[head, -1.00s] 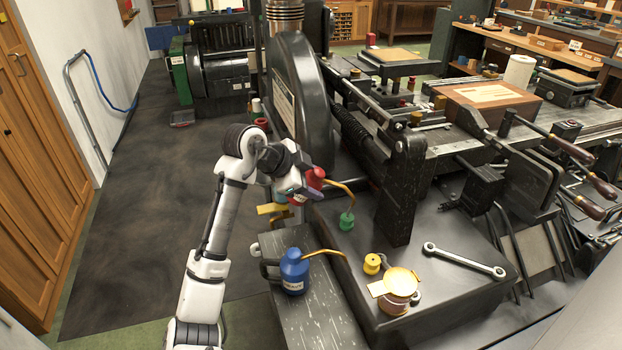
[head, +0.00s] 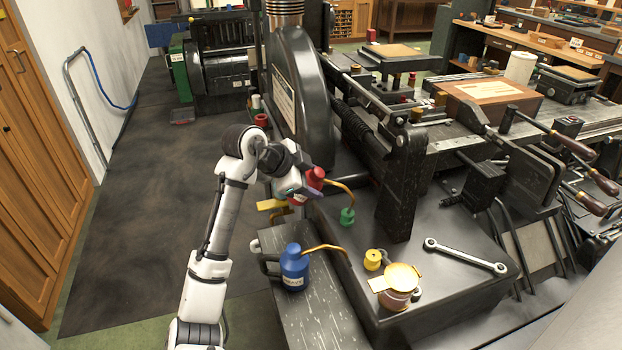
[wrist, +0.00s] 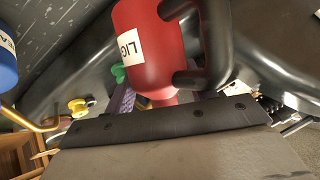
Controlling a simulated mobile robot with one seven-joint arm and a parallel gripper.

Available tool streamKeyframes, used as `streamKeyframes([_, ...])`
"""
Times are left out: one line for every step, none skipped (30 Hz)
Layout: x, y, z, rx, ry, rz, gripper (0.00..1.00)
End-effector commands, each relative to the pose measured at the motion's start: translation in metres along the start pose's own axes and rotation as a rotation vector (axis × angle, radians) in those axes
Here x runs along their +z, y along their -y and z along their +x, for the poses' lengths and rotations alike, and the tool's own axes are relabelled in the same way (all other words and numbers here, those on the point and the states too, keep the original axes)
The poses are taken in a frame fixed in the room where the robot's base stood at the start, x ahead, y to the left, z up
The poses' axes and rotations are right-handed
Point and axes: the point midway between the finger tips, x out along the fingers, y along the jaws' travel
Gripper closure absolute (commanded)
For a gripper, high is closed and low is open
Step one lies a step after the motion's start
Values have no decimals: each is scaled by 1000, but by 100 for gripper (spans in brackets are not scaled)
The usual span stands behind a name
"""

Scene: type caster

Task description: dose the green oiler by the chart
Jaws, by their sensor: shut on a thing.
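My gripper (head: 306,191) is shut on a red oil can (head: 316,177), whose label in the wrist view (wrist: 130,46) starts with "LIG". The can's thin brass spout (head: 341,186) curves right and down, its tip just above or at the green oiler (head: 347,216); I cannot tell if they touch. The green oiler sits on the dark machine bed and also shows in the wrist view (wrist: 119,73). No oil flow is visible. The can's lower part is partly hidden by my gripper in the head view.
A blue oil can (head: 294,268) with a brass spout stands on the ledge at the front. A yellow oiler (head: 372,260), a lidded jar (head: 397,296) and a wrench (head: 465,256) are on the bed. A dark upright post (head: 402,190) rises right of the green oiler.

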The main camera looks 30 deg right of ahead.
Motion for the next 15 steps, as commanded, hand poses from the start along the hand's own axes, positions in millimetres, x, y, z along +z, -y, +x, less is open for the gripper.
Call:
streamKeyframes([1,-1,1,0,0,1,73])
streamKeyframes([1,-1,2,0,0,1,73])
streamKeyframes([2,-1,2,0,0,1,73])
streamKeyframes([2,-2,3,0,0,1,73])
streamKeyframes([1,-1,2,0,0,1,73])
streamKeyframes([1,-1,2,0,0,1,73])
streamKeyframes([1,-1,2,0,0,1,73])
streamKeyframes([1,-1,2,0,0,1,73])
streamKeyframes([1,-1,2,0,0,1,73])
streamKeyframes([1,-1,2,0,0,1,73])
streamKeyframes([1,-1,1,0,0,1,73])
streamKeyframes([0,0,1,0,0,1,73])
streamKeyframes([0,0,0,1,0,1,73])
streamKeyframes([-1,0,-1,1,0,1,73])
streamKeyframes([-2,1,-2,1,0,1,73])
